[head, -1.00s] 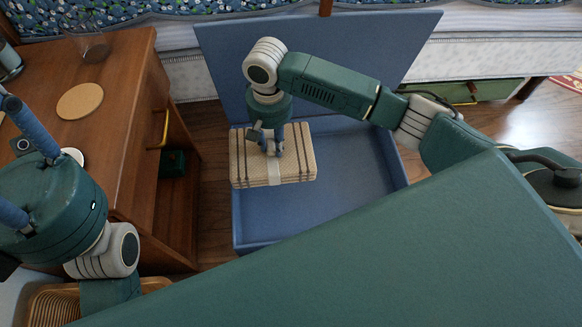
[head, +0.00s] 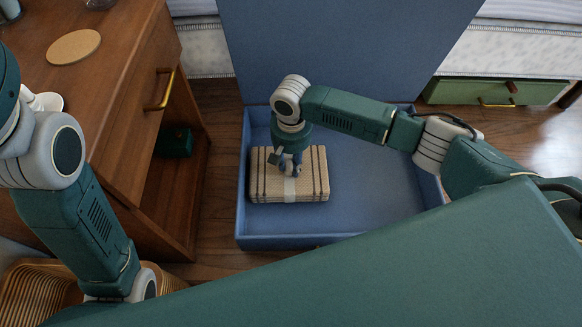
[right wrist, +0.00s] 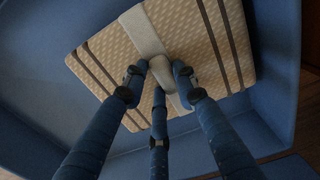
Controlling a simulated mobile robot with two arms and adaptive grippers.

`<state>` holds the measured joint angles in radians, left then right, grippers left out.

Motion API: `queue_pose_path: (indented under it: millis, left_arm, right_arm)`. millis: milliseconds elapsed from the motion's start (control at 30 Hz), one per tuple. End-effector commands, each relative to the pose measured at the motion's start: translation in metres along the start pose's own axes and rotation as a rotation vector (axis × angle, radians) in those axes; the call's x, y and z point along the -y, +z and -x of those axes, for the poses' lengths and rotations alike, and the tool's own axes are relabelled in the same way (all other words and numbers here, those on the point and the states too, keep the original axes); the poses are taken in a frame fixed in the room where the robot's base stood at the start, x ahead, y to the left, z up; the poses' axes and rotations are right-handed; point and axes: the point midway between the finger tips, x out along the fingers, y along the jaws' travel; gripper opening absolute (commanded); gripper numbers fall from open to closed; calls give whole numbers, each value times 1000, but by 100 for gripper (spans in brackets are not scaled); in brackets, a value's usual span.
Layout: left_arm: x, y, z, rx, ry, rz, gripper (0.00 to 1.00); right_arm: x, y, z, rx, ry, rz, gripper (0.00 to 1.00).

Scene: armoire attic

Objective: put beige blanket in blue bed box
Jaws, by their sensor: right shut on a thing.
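The beige blanket (head: 310,183) is a folded bundle with dark stripes and a pale band around its middle. In the head view it is at the left end of the open blue bed box (head: 385,190), within the walls. My right gripper (head: 289,170) is over it from above, shut on the pale band. In the right wrist view the fingers (right wrist: 160,78) close on the band of the blanket (right wrist: 196,40), with box walls around it. Whether the blanket touches the box floor I cannot tell. My left arm shows at the left, but its gripper is out of view.
The box's blue lid (head: 345,50) stands raised behind it. A wooden desk (head: 115,75) with a cork coaster (head: 73,47) is at the left. A wicker basket (head: 35,290) is at the lower left. A green drawer (head: 490,92) is at the back right.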

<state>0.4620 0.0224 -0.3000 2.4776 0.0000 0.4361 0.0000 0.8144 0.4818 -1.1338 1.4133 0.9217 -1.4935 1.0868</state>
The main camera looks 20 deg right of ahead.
Motion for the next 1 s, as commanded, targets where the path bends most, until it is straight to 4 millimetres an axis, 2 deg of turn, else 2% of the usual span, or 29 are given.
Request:
queue_pose_path:
  millis: [33, 433, 467, 533, 867, 1000]
  left_arm:
    - [-1, -4, 1, -10, 3, -1, 39]
    - [-1, -2, -3, -9, 3, -1, 39]
    - [-1, -2, -2, -7, 2, -1, 39]
    - [-1, -2, -1, -7, 2, -1, 39]
    - [-1, -3, 0, -7, 2, 0, 39]
    - [1, 2, -5, 1, 0, 0, 39]
  right_arm:
    - [1, -1, -5, -2, -2, 0, 0]
    - [1, 0, -7, -1, -1, 0, 0]
    - [0, 0, -8, -1, 0, 0, 32]
    - [0, 0, -8, -1, 0, 0, 46]
    - [0, -1, -7, -2, -1, 1, 47]
    - [1, 0, 7, -1, -2, 0, 47]
